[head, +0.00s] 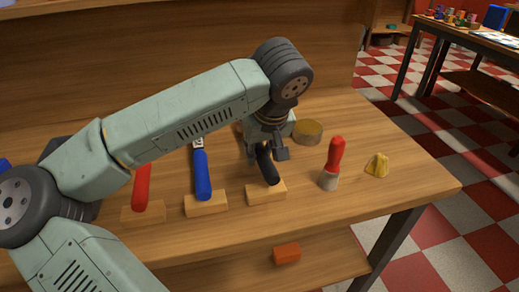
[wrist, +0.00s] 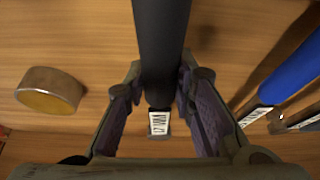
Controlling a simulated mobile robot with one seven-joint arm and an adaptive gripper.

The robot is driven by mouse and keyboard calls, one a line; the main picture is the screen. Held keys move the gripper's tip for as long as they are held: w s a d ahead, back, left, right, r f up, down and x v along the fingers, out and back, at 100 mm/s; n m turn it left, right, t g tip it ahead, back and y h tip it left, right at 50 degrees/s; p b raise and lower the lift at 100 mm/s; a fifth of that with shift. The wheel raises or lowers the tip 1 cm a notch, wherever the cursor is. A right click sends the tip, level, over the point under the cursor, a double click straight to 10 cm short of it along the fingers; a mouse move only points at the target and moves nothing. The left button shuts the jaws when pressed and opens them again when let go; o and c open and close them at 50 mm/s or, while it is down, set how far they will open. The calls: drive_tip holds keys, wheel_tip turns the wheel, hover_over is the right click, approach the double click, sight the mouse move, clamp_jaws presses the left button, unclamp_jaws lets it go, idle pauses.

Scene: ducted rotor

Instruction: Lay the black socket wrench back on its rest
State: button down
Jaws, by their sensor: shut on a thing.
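The black socket wrench (head: 267,166) is in my gripper (head: 266,150), with its black handle pointing toward the front of the bench. In the wrist view the black handle (wrist: 161,45) runs up between the fingers of my gripper (wrist: 160,90), and a white label shows at its near end. The wooden rest block (head: 266,193) lies under the handle's front end in the head view. I cannot tell whether the handle touches the block. The wrench's far end is hidden behind my gripper.
A blue-handled tool (head: 202,175) and a red-handled tool (head: 142,188) lie on wooden blocks to the left. The bench's right front is clear.

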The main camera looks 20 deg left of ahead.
drive_tip(key=shift+f, duration=0.2)
drive_tip(key=c, duration=1.3)
unclamp_jaws()
drive_tip(key=shift+r, duration=0.1)
